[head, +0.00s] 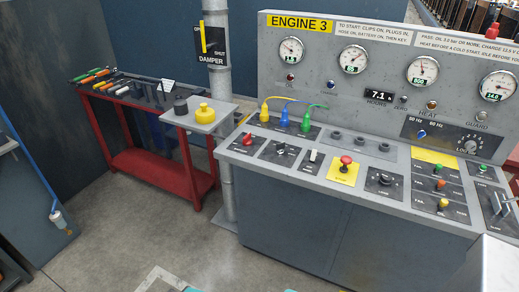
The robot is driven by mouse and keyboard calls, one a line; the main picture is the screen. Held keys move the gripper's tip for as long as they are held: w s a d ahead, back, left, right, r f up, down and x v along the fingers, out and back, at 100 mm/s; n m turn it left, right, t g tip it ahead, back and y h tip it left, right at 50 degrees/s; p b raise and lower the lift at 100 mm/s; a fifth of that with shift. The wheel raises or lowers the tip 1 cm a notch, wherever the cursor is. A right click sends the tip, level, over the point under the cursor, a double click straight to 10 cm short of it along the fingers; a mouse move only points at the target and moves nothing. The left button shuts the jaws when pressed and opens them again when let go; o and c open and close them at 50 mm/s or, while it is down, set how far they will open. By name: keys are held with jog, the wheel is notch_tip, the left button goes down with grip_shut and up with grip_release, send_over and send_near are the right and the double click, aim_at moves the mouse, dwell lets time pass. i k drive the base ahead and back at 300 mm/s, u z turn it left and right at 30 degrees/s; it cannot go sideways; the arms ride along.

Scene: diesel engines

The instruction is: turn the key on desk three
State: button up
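The grey desk (262,162) with the yellow "ENGINE 3" sign (300,24) on its upright panel fills the right half of the head view. Its sloping top carries a small dark switch (283,152), a white rocker (313,157), a red mushroom button on a yellow plate (346,163), and a round black control (385,180) on a dark plate. Which of these is the key is too small to tell. Yellow, blue and green plugs (284,118) stand in sockets at the top's left. My gripper is not in view.
A red bench (150,165) with tools stands left of the desk. A small grey shelf (222,112) with a yellow and a black object is beside a grey post (227,180) marked "DAMPER". A pale block (497,268) crosses the lower right corner. Floor in front is mostly clear.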

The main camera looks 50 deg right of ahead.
aim_at(280, 147)
jog(key=u, duration=0.25)
jog(key=k, duration=1)
jog(key=z, duration=0.95)
jog(key=i, duration=0.4)
jog(key=z, duration=0.25)
